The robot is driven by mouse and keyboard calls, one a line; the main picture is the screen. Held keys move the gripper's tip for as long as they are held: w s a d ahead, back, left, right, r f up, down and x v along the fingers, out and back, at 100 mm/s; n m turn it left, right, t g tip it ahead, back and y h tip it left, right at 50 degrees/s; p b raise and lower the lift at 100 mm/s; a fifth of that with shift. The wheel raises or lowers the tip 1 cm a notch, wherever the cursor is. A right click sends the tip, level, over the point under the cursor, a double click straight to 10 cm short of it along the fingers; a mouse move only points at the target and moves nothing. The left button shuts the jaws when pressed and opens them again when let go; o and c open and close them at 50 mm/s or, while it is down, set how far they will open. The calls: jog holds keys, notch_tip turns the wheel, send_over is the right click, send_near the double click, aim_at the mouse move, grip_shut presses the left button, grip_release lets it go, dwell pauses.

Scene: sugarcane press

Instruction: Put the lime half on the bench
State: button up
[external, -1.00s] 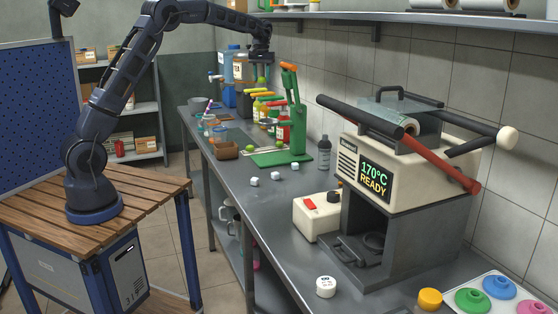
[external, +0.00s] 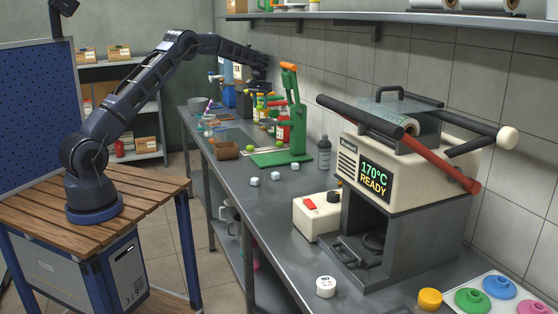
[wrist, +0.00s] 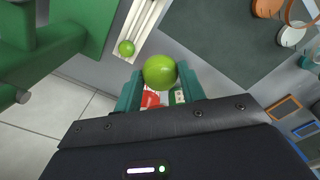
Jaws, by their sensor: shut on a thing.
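The lime half (wrist: 160,72) is bright green and round from above in the wrist view. My gripper (wrist: 160,84) is shut on it, a teal finger on each side. In the external view my gripper (external: 259,84) is over the far part of the grey bench (external: 254,204), among bottles. The held lime half cannot be made out clearly there. A second green fruit (wrist: 126,48) lies below in the wrist view, by a pale ribbed strip. The height of the held piece above the bench is hard to tell.
A green press (external: 297,120) with an orange handle stands close to the gripper. Coloured bottles (external: 283,130) crowd the wall side.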

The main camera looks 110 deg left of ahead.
notch_tip(320, 180, down, 20)
jog(key=shift+f, duration=0.15)
dwell(0.7)
jog(key=shift+f, duration=0.4)
